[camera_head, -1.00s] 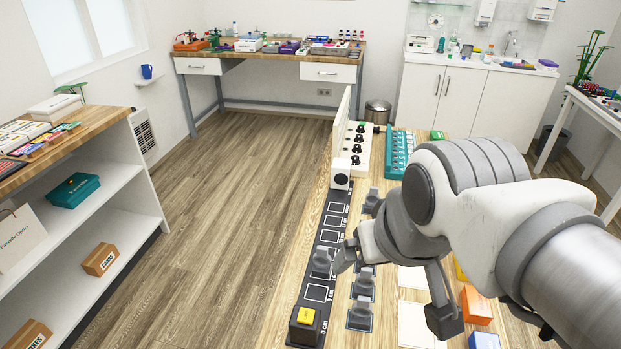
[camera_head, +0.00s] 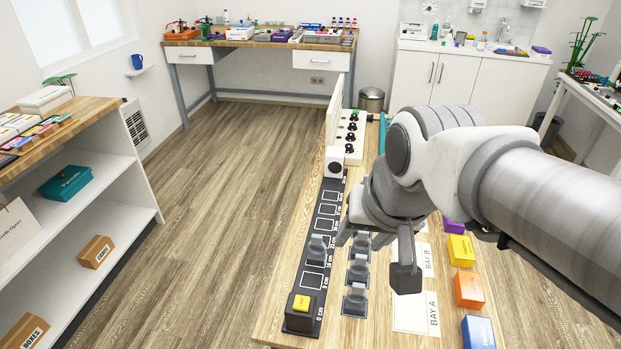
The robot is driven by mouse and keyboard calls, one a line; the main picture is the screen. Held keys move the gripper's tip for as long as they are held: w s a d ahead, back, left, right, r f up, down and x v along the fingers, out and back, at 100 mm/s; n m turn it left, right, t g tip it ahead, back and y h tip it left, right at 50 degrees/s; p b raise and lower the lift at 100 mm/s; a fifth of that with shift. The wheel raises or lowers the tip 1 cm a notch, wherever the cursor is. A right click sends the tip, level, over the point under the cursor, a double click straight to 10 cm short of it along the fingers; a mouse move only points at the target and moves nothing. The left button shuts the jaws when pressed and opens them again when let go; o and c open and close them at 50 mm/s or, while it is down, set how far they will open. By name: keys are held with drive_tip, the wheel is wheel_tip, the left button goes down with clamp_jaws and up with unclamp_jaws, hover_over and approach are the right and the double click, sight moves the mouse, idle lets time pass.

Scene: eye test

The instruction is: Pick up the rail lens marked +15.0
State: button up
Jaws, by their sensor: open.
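Several small grey rail lenses on dark square bases stand on the wooden bench. One stands at the front (camera_head: 355,298), one behind it (camera_head: 357,268), and another farther back (camera_head: 361,243), partly hidden by my gripper. A further grey lens (camera_head: 317,247) stands on the dark marked rail (camera_head: 309,279). Their markings are too small to read, so I cannot tell which is +15.0. My gripper (camera_head: 374,260) is open, its two fingers spread above the row of lenses beside the rail. Nothing shows between the fingers.
White cards marked BAY A (camera_head: 411,314) and BAY B lie right of the lenses. Orange (camera_head: 469,289), blue (camera_head: 478,332) and yellow boxes (camera_head: 461,250) line the right.

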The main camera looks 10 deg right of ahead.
drive_tip(key=w+d+f+m+g, duration=0.25)
drive_tip(key=w+f+m, duration=0.45)
drive_tip(key=m, duration=0.4)
drive_tip(key=m+g+p, duration=0.1)
drive_tip(key=m+g, duration=0.1)
drive_tip(key=m, duration=0.6)
hover_over(358, 291)
wheel_tip(358, 291, down, 9)
drive_tip(key=shift+m, duration=0.3)
wheel_tip(358, 291, down, 12)
drive_tip(key=shift+w+r+b, duration=0.1)
drive_tip(key=shift+w+b, duration=0.05)
drive_tip(key=shift+b, duration=1.05)
drive_tip(key=shift+w+d+f+b, duration=0.15)
drive_tip(key=shift+f+b, duration=0.35)
drive_tip(key=shift+f, duration=2.15)
clamp_jaws()
